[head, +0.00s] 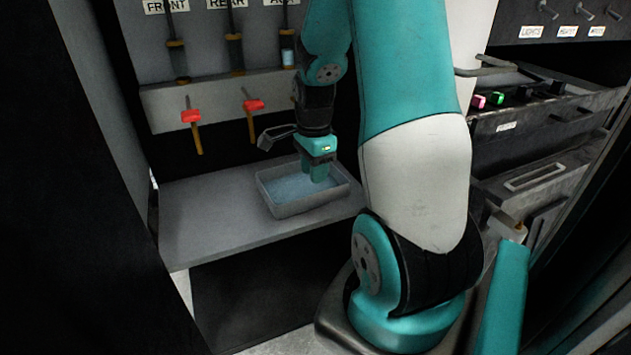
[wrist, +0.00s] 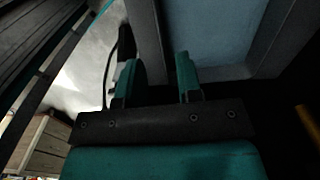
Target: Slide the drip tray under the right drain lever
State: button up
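The drip tray (head: 290,208) is a grey open box with a pale blue inside, standing on the right part of the grey shelf. My gripper (head: 318,176) points down at the tray's right side. In the wrist view one grey tray wall (wrist: 147,35) runs between my two fingers (wrist: 157,75), with the blue inside to its right. Whether the fingers press on the wall is not clear. Two drain levers with red tops and yellow handles show: a left one (head: 191,117) and another (head: 253,106). A third, farther right, is mostly hidden behind my arm.
The grey shelf (head: 205,215) is bare left of the tray. A dark angled handle (head: 276,135) sticks out just behind the tray. A drawer with small coloured items (head: 497,98) is at the right. A dark panel (head: 70,200) bounds the left side.

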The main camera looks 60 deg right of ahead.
aim_at(315, 195)
jog(key=shift+d+f, duration=0.1)
jog(key=shift+d, duration=0.05)
jog(key=shift+f, duration=0.1)
notch_tip(315, 195, down, 7)
jog(key=shift+f+b, duration=0.15)
jog(key=shift+b, duration=0.55)
grip_shut()
grip_release()
